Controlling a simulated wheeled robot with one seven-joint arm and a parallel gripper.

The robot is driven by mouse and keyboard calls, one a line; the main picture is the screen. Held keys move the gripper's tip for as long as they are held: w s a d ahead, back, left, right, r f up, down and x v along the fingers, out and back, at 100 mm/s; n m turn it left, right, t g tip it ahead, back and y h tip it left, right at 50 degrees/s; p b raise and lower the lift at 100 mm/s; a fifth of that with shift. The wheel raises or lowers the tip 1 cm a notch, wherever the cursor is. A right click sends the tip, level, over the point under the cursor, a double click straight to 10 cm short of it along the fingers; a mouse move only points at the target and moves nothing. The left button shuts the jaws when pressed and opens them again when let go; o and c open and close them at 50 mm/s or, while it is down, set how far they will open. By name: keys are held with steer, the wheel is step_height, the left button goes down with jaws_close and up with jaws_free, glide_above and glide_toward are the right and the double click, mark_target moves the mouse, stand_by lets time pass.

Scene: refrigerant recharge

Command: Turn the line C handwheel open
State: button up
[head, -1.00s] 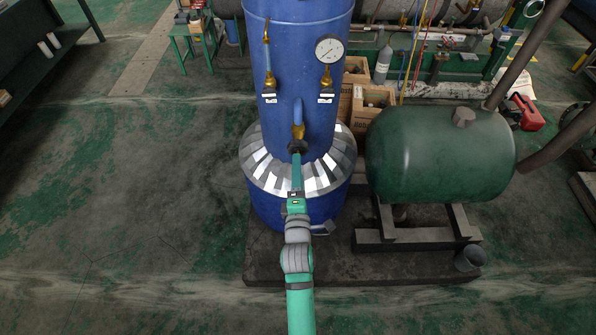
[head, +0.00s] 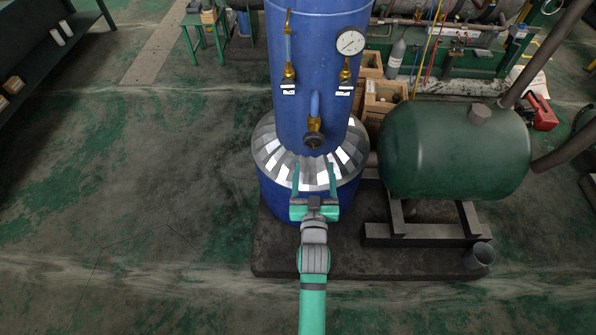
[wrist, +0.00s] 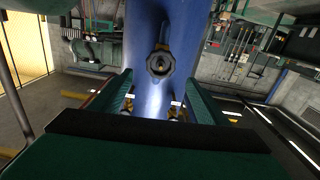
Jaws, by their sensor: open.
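A dark handwheel (head: 313,141) sits on a brass valve on the front of the tall blue tank (head: 318,60). It hangs below a short blue pipe. In the wrist view the handwheel (wrist: 160,63) faces me, ahead of my fingers and centred between them. My gripper (head: 314,176) is open and empty, below and in front of the handwheel, with its two teal fingers spread. The fingers also show in the wrist view (wrist: 160,92), and there is a clear gap to the wheel. No label naming line C is readable.
A pressure gauge (head: 350,42) and a brass-ended sight tube (head: 288,50) are on the tank above the handwheel. A silver striped collar (head: 270,150) rings the tank. A green horizontal tank (head: 450,150) stands to the right. The floor at left is clear.

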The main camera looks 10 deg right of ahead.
mark_target(314, 144)
steer(key=shift+m, duration=0.3)
steer(key=x, duration=0.9)
steer(key=shift+w, duration=0.2)
steer(key=shift+f, duration=0.1)
steer(key=c, duration=1.1)
steer(key=shift+o, duration=0.2)
steer(key=n, duration=0.4)
steer(key=shift+s+a, duration=0.1)
steer(key=shift+s, duration=0.05)
